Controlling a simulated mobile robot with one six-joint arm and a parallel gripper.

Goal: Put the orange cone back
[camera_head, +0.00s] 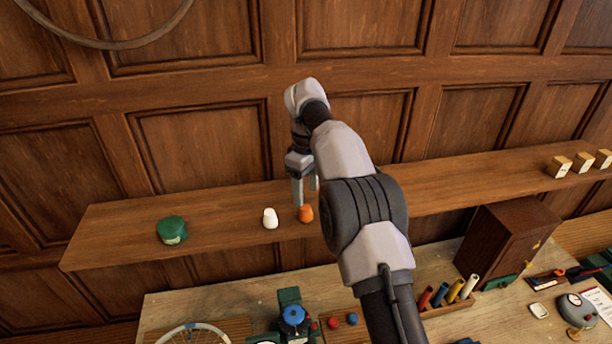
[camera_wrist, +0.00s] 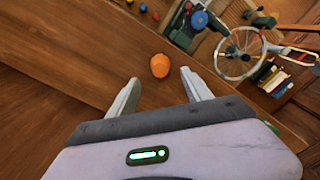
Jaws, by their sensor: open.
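The orange cone (camera_head: 306,214) stands on the wooden wall shelf (camera_head: 120,236), close to its front edge and just right of a white cone (camera_head: 270,218). In the wrist view the orange cone (camera_wrist: 160,66) lies ahead of the fingertips, roughly midway between them. My gripper (camera_head: 305,192) is above the shelf with its fingers pointing down, at the orange cone in the head view. The gripper also shows in the wrist view (camera_wrist: 160,82), where its two fingers are apart with nothing between them. I cannot tell whether a finger touches the cone.
A green round tin (camera_head: 172,230) sits at the shelf's left; several light blocks (camera_head: 582,162) stand at its right. Below is a cluttered workbench (camera_head: 180,304) with a dark wooden box (camera_head: 495,245), coloured rolls (camera_head: 455,291) and a spoked wheel (camera_head: 194,334). The shelf between tin and white cone is clear.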

